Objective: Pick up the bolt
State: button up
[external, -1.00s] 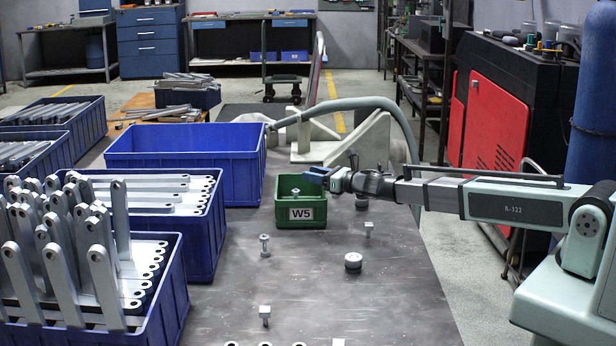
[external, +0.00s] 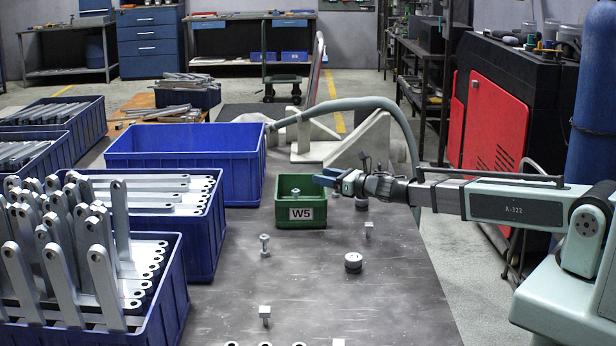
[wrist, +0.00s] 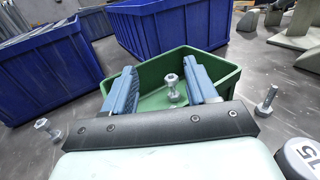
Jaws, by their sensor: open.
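A grey metal bolt (external: 295,191) stands inside the green bin (external: 300,214) labelled W5. In the wrist view the same bolt (wrist: 173,88) stands upright on the bin floor and shows between the two blue fingers. My gripper (wrist: 160,72) is open and empty, facing the bin. In the external view my gripper (external: 324,179) is above the bin's right side, to the right of the bolt. More bolts stand on the table: one (external: 264,245) in front of the bin, one (external: 265,315) nearer the camera and one (external: 369,229) to the right.
A round weight (external: 353,262) sits on the table right of centre. Blue crates of brackets (external: 205,245) line the left side. An empty-looking blue crate (external: 185,165) stands behind, left of the green bin. The front middle table is mostly clear.

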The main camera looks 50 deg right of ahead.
jog(key=shift+r, duration=0.6)
notch_tip(320, 180, up, 4)
jog(key=s+a+n+g+y, duration=0.35)
jog(key=s+a+y, duration=0.2)
jog(key=a, duration=0.35)
jog(key=s+a+n+g+y, duration=0.35)
jog(key=s+a, duration=0.25)
jog(key=a, duration=0.3)
jog(key=t, duration=0.1)
send_near(264, 237)
jog(key=v, duration=0.3)
jog(key=shift+d, duration=0.5)
jog(key=shift+w+a+f, duration=0.1)
jog(key=shift+w+a, duration=0.05)
jog(key=shift+a, duration=0.05)
jog(key=x, duration=0.8)
jog(key=shift+x, duration=2.6)
jog(key=shift+f, duration=0.1)
jog(key=shift+c, duration=0.4)
